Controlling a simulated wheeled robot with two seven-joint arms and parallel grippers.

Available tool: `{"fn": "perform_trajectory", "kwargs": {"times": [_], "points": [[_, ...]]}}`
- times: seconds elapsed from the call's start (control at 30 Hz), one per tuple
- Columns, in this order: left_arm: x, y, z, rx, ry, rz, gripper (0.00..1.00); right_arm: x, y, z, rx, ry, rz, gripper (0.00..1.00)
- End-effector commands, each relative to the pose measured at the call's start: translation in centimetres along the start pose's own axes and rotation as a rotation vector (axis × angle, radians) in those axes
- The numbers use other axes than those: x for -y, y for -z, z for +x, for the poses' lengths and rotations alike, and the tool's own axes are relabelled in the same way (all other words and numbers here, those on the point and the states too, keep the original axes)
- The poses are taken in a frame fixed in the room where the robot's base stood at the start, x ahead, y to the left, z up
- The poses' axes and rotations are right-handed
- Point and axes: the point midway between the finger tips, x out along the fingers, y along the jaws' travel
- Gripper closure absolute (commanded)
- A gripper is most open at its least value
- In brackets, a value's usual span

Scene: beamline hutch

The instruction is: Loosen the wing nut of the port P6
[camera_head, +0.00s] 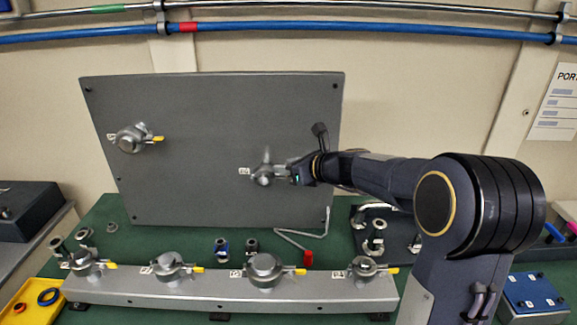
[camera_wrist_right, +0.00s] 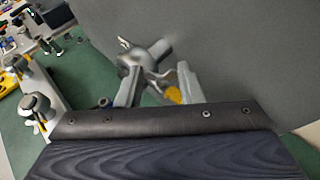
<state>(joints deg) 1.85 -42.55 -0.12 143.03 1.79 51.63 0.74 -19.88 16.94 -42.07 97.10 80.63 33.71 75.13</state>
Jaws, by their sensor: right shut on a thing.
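A metal port clamp (camera_head: 262,172) sits on the right half of the upright grey panel (camera_head: 210,110). A small white label stands at its left; its text is too small to read surely. My right gripper (camera_head: 288,174) reaches the clamp from the right. In the right wrist view, the clamp (camera_wrist_right: 132,60) lies just beyond the fingers of my right gripper (camera_wrist_right: 160,74). My left gripper is out of view.
Another port clamp (camera_head: 130,138) is on the panel's left. A grey rail (camera_head: 215,289) with several clamped ports runs along the front of the green table.

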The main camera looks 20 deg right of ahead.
Motion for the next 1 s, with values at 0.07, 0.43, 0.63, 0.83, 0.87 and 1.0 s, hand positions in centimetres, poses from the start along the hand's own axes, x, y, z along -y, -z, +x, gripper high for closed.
{"fn": "perform_trajectory", "kwargs": {"times": [0.07,0.43,0.63,0.83,0.87,1.0], "points": [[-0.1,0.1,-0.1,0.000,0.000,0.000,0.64,0.1,0.0,0.0,-0.001,-0.020,-0.007,0.89],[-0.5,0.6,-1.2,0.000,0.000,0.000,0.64,0.9,0.0,0.0,-0.005,-0.244,-0.099,0.89],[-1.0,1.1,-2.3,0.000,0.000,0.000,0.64,1.2,-0.1,0.1,-0.004,-0.392,-0.161,0.89],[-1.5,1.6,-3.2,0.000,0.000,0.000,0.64,1.4,-0.1,0.3,-0.004,-0.515,-0.210,0.89],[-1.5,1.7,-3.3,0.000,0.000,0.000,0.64,1.4,-0.1,0.3,-0.004,-0.528,-0.217,0.89],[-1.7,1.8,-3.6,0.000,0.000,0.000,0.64,1.5,-0.1,0.4,-0.004,-0.583,-0.241,0.89]]}}
